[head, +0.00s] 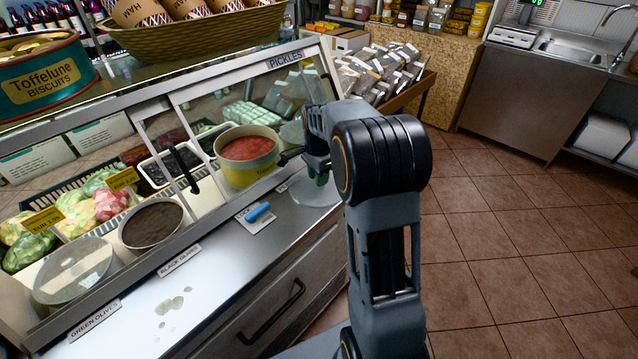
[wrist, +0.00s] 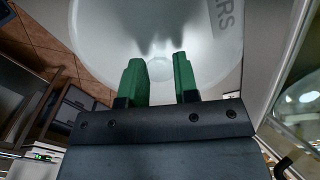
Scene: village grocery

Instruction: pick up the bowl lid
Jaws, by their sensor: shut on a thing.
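A round translucent bowl lid (head: 306,194) is at the counter's front edge, right of the yellow bowl, under my gripper (head: 319,179). It fills the upper middle of the wrist view (wrist: 108,45). My gripper's green fingers (wrist: 161,78) point onto the lid's middle with a narrow gap between them. Whether the lid touches the counter is hard to tell. Another clear lid (head: 75,268) covers the green olives bowl at the lower left.
The yellow bowl (head: 240,173) with red food stands uncovered beside my gripper. The slanted glass (head: 262,90) rises behind. Open tiled floor (head: 505,240) is at right.

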